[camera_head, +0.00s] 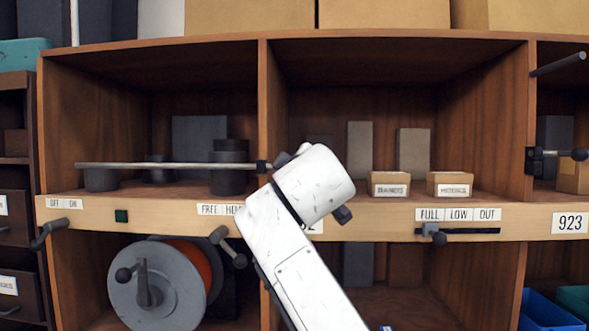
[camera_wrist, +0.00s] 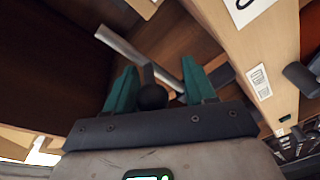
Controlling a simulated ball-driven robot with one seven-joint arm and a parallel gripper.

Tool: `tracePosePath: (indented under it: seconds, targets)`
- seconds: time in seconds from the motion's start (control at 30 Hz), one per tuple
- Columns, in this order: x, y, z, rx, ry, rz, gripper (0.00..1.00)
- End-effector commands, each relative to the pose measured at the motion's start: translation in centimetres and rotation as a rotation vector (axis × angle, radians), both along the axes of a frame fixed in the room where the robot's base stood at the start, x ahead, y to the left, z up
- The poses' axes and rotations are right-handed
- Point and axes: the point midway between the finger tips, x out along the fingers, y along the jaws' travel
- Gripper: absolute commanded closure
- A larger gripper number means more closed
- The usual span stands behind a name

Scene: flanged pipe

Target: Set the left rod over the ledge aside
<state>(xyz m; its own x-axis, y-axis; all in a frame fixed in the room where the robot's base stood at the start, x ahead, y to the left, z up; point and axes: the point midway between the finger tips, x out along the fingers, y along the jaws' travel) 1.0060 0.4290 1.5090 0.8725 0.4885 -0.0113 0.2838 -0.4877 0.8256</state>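The left rod (camera_head: 165,165) is a thin grey metal bar lying level across the front of the left compartment, above the ledge (camera_head: 150,207). Its right end meets a dark bracket (camera_head: 262,167) on the divider. In the wrist view the rod (camera_wrist: 122,47) runs slanting beyond my fingers. A black ball knob (camera_wrist: 152,97) on a short dark stem sits between the two green fingers of my gripper (camera_wrist: 158,78). The fingers stand apart, with gaps visible beside the knob. In the head view my white arm hides the gripper and knob.
Several dark cylinders (camera_head: 228,178) stand behind the rod. A second rod (camera_head: 558,64) and its bracket are at the far right. Small levers (camera_head: 228,246) stick out from the ledge front, above a cable reel (camera_head: 155,285). Small boxes (camera_head: 389,184) stand in the middle compartment.

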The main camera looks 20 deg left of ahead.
Motion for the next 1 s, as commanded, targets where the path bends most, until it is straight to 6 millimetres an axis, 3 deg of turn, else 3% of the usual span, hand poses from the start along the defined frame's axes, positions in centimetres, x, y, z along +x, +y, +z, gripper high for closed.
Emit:
tracePosePath:
  seconds: [0.43,1.0]
  targets:
    - [-1.0,-0.7,0.2,0.002,-0.008,0.0,0.44]
    - [-8.5,-4.9,0.0,0.003,-0.003,-0.001,0.44]
